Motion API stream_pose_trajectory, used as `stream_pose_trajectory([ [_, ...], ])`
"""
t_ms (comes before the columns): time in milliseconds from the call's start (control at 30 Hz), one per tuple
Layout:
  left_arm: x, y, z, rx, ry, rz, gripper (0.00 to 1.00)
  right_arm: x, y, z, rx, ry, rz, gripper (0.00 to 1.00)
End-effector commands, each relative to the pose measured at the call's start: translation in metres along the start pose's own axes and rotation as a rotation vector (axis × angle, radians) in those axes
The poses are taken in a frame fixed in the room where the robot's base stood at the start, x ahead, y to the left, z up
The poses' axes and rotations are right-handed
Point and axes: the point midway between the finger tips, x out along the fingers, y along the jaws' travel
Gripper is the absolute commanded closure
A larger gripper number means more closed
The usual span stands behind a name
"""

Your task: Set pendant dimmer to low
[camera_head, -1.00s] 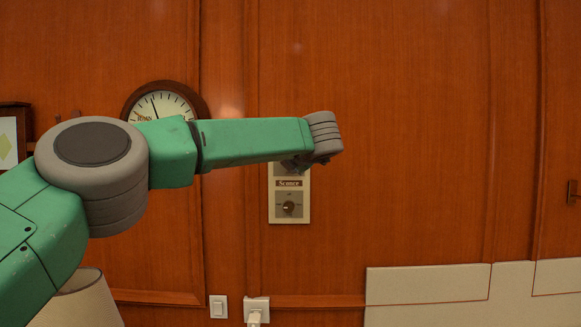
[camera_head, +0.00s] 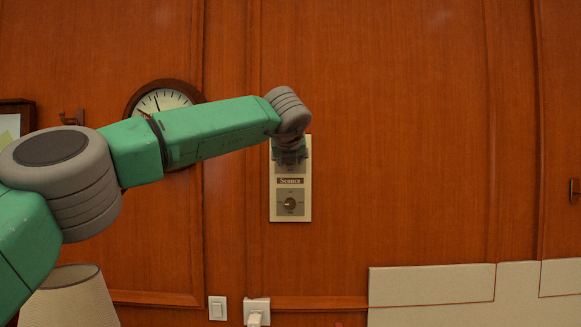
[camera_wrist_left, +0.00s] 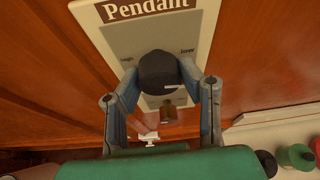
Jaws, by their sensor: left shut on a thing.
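A pale wall panel (camera_head: 306,184) carries a brown "Sconce" label and a lower dial knob (camera_head: 290,203). Its upper part, marked "Pendant" in the left wrist view (camera_wrist_left: 209,18), is partly covered by my left gripper (camera_head: 290,155) in the head view. In the left wrist view, the dark round pendant dimmer knob (camera_wrist_left: 158,68) sits on a grey plate with small labels on both sides. My left gripper (camera_wrist_left: 172,80) is shut on this knob, one finger on each side. The knob's pointer setting is not clear. My right gripper is not in view.
A round clock (camera_head: 160,97) hangs behind my left arm. A lampshade (camera_head: 68,300) stands lower left. A light switch (camera_head: 218,308) and a plugged outlet (camera_head: 257,311) are below the panel. Pale upholstered blocks (camera_head: 430,290) fill the lower right.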

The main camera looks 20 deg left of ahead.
Motion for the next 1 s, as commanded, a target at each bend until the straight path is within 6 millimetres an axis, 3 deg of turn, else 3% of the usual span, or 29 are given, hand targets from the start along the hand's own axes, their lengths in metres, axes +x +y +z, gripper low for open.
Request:
stream_pose_trajectory([
  [33, 0.0043, -0.0010, -0.0094, -0.019, 0.014, -0.009, 0.96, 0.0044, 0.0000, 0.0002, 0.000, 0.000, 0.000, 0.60],
  [833, 0.0038, -0.0019, -0.0075, -0.128, 0.014, -0.053, 0.96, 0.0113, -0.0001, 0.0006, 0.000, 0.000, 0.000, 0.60],
  [867, 0.0038, -0.0018, -0.0075, -0.128, 0.014, -0.053, 0.64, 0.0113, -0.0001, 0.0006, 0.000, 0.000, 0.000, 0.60],
  [900, 0.0038, -0.0017, -0.0075, -0.128, 0.015, -0.052, 0.50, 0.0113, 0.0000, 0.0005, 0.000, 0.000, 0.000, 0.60],
  [1000, 0.0026, -0.0012, -0.0055, -0.129, 0.011, -0.053, 0.47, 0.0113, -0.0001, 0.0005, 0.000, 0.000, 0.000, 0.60],
])
